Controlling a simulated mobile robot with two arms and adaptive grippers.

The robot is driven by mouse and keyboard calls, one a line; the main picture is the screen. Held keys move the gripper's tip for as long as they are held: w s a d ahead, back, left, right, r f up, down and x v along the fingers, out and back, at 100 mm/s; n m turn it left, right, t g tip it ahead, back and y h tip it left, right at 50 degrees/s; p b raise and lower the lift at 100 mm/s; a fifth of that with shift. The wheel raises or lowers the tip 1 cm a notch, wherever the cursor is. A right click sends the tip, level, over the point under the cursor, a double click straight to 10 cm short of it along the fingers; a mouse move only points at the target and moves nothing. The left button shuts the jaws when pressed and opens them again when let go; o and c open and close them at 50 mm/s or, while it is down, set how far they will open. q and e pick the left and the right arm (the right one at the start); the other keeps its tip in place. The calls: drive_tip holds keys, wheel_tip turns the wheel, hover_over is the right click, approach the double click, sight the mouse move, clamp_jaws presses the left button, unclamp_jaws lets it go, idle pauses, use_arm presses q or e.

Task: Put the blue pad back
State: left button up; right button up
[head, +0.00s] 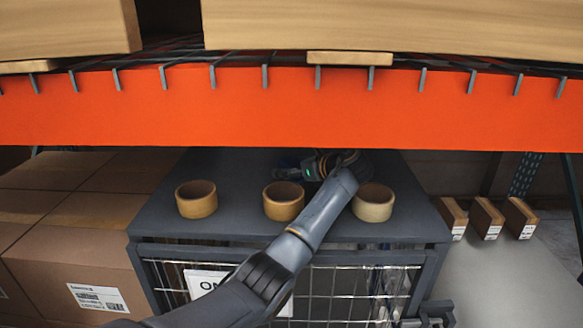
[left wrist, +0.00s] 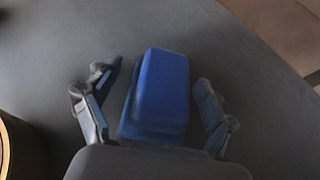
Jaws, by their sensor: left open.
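In the left wrist view the blue pad (left wrist: 162,90) is a rounded blue block over the dark grey cabinet top. A flatter, darker blue area (left wrist: 136,128) shows beneath and beside it; I cannot tell whether it is a separate piece. My left gripper (left wrist: 152,92) is open, with one finger on each side of the pad and gaps visible between. In the head view my left gripper (head: 298,168) is low over the back of the cabinet top (head: 235,220), and the pad is hidden there. A dark grey part at the lower right edge looks like my right gripper (head: 432,314); its fingers are unclear.
Three round tan rings (head: 196,199) stand in a row on the cabinet top, one close beside my left arm. An orange shelf beam (head: 290,108) crosses just above. Cardboard boxes (head: 70,220) stand left; several small boxes (head: 487,218) stand right.

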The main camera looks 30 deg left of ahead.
use_arm(q)
drive_tip(key=shift+d+r+b, duration=0.2)
drive_tip(key=shift+d+b, duration=0.1)
drive_tip(key=b+v, duration=0.2)
drive_tip(key=v, duration=0.4)
drive_tip(key=shift+s+d, duration=0.1)
drive_tip(key=shift+d, duration=0.1)
drive_tip(key=shift+s+d+r, duration=0.15)
drive_tip(key=shift+d+r, duration=0.1)
drive_tip(key=shift+r, duration=0.05)
